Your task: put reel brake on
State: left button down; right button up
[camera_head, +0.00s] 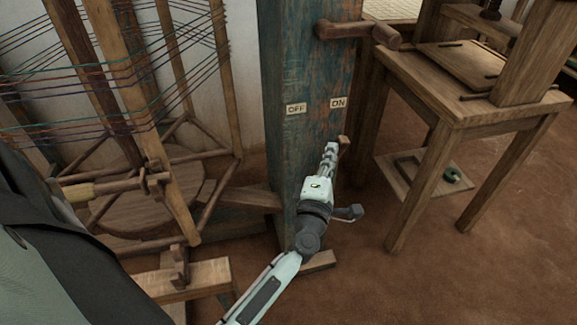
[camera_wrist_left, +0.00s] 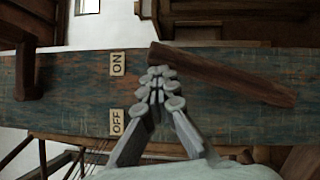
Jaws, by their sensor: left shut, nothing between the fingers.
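The reel brake is a wooden lever on a worn blue post (camera_head: 296,60). In the head view only its end (camera_head: 344,142) shows, beyond my left gripper (camera_head: 330,152). In the left wrist view the lever (camera_wrist_left: 225,72) slants across the post, its free end toward the ON label (camera_wrist_left: 117,64) side. The ON label (camera_head: 338,103) and OFF label (camera_head: 296,109) sit higher on the post. My left gripper (camera_wrist_left: 160,78) is shut and empty, its fingertips beside the lever's free end on the OFF side. I cannot tell whether they touch. My right gripper is not in view.
A wooden peg (camera_head: 355,32) juts from the post above the labels. A wooden reel frame with coloured threads (camera_head: 130,85) stands to the left. A wooden table (camera_head: 455,100) stands to the right, with a board (camera_head: 425,180) below it. Earthen floor between is open.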

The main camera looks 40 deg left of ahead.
pick_arm(q)
jog(key=shift+d+r, duration=0.15)
jog(key=s+a+f+n+b, duration=0.1)
jog(key=s+a+f+b, duration=0.3)
jog(key=s+a+b, duration=0.55)
jog(key=b+v, duration=0.5)
jog(key=v, duration=1.6)
jog(key=shift+d+f+t, duration=0.35)
jog(key=shift+f+t, duration=0.05)
jog(key=shift+s, duration=0.15)
